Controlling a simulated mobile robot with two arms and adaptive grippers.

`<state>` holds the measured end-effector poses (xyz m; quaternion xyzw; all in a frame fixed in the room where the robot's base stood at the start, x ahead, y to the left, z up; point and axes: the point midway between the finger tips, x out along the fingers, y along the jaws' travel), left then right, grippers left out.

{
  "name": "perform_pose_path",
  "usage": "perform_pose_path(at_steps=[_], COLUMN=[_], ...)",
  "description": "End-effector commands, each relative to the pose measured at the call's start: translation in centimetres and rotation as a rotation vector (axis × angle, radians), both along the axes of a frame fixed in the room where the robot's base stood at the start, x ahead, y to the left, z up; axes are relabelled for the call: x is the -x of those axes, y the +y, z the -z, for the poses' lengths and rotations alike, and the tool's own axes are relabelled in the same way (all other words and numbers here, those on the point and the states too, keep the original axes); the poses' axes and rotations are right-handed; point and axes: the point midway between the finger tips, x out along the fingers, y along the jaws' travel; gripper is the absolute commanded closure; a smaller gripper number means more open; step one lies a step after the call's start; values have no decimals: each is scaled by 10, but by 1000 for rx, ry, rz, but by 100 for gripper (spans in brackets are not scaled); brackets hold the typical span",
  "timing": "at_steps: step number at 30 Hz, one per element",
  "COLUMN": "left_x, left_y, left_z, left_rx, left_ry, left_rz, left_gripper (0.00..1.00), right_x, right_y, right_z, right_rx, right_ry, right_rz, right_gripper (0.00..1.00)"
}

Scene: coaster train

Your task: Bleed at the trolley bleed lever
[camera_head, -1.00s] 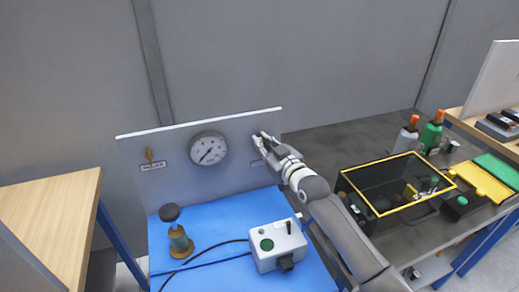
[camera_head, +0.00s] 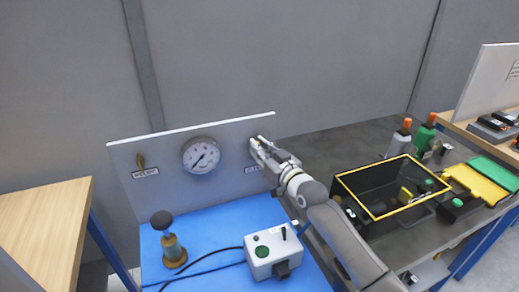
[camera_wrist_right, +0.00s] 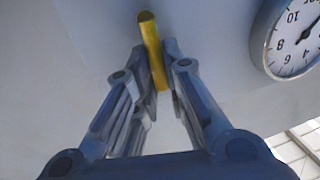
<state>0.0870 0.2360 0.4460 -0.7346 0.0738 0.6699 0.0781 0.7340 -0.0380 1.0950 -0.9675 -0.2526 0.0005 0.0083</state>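The grey panel (camera_head: 225,175) stands upright at the back of the blue bench top. A yellow lever (camera_wrist_right: 149,30) stands out from the panel on the right side of the gauge in the head view. My right gripper (camera_head: 258,143) is at this lever. In the right wrist view, its fingers (camera_wrist_right: 156,58) are closed in on both sides of the lever, which leans slightly. A label beneath it is partly hidden by the gripper. A second brass lever (camera_head: 141,160) with a label is at the panel's left, untouched. My left gripper is not in view.
A grey control box (camera_head: 272,252) with a cable and a dark-knobbed brass fitting (camera_head: 173,248) stand on the bench. A yellow-rimmed black bin (camera_head: 375,212) lies right of my arm.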

Motion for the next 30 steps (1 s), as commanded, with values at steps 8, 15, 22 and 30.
perform_pose_path(at_steps=[8, 15, 22, 30], left_x=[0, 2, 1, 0], left_y=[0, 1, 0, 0], left_z=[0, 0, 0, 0], left_rx=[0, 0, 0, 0], left_ry=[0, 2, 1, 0], left_rz=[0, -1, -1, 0], left_gripper=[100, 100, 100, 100], right_x=[0, 1, 19, 58], right_y=[0, -1, -11, -33], right_z=[1, 1, 2, 2], right_rx=[2, 2, 2, 3], right_ry=[1, 0, 0, 2], right_rz=[0, 0, 0, 1], right_gripper=[67, 67, 67, 67])
